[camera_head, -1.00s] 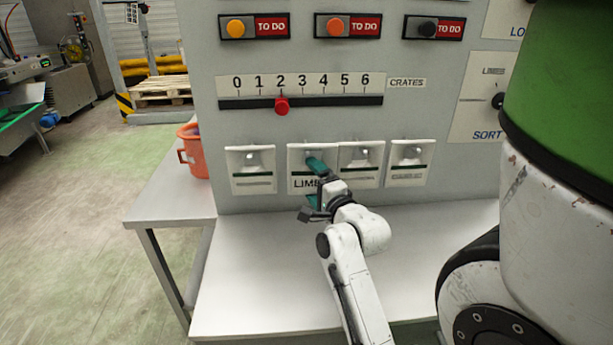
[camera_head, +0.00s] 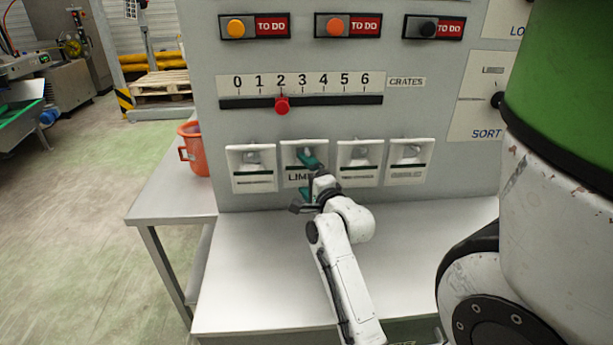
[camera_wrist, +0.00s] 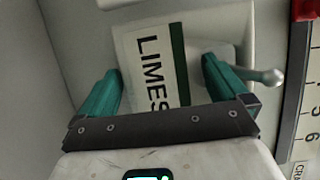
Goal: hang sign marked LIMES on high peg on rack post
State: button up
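The sign marked LIMES (camera_head: 295,178), a white plate with a dark green stripe, hangs on a peg in the panel's row of signs, second from left. It also shows in the wrist view (camera_wrist: 148,78), its lettering turned sideways, with a round-ended peg (camera_wrist: 268,77) beside it. My gripper (camera_head: 307,176) is at the sign's face. In the wrist view its two teal fingers (camera_wrist: 160,72) are apart, one on each side of the lettering. I cannot tell whether they touch the sign. I cannot make out a rack post with a high peg.
Other signs hang left (camera_head: 252,170) and right (camera_head: 360,165) of LIMES. A crate scale (camera_head: 300,90) with a red slider (camera_head: 282,106) is above them. A white table (camera_head: 250,270) lies below, largely clear. An orange bucket (camera_head: 195,150) stands at the left.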

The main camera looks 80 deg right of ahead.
jog(key=shift+f+b, duration=0.15)
jog(key=shift+b, duration=0.3)
jog(key=b+v, duration=0.1)
jog(key=v, duration=0.9)
jog(key=shift+s+a+r, duration=0.2)
jog(key=shift+s+r, duration=0.1)
jog(key=shift+s, duration=0.05)
